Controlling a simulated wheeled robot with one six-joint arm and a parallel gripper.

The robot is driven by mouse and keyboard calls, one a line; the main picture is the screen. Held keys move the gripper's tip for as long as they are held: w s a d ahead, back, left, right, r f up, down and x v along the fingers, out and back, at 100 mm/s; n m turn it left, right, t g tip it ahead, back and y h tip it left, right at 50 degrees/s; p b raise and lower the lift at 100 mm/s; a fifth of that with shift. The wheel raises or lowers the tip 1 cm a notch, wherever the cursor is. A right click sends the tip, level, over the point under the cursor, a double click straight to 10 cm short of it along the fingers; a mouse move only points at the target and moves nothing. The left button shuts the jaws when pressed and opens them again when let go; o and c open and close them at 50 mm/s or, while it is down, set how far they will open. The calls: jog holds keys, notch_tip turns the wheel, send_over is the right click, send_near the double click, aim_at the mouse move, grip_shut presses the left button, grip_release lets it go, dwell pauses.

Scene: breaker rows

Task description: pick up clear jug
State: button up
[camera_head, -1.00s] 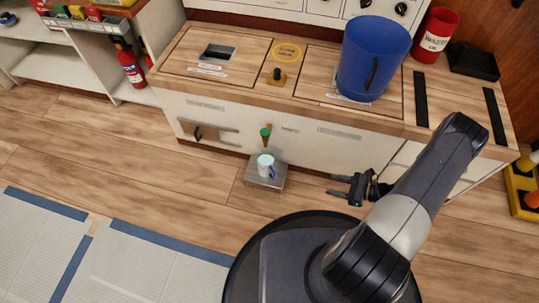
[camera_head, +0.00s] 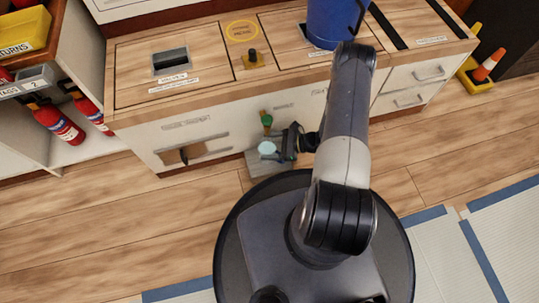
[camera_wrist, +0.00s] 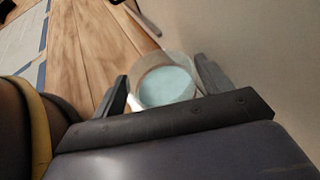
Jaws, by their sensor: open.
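The clear jug (camera_head: 267,148), with pale blue inside, stands on a small grey plinth (camera_head: 256,168) on the floor in front of the cabinet. In the wrist view the jug (camera_wrist: 165,82) shows between the fingertips, its clear rim facing the camera. My gripper (camera_head: 280,149) is at the jug's right side in the head view. In the wrist view my gripper (camera_wrist: 163,80) is open, with one finger on each side of the jug. I cannot tell whether either finger touches it. The jug's lower part is hidden.
A blue bin (camera_head: 333,22) is on the cabinet top. Fire extinguishers (camera_head: 60,124) sit at the left. Wooden floor (camera_head: 100,205) is free at the left.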

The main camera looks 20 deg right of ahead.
jog(key=shift+c, duration=0.2)
jog(key=c, duration=1.4)
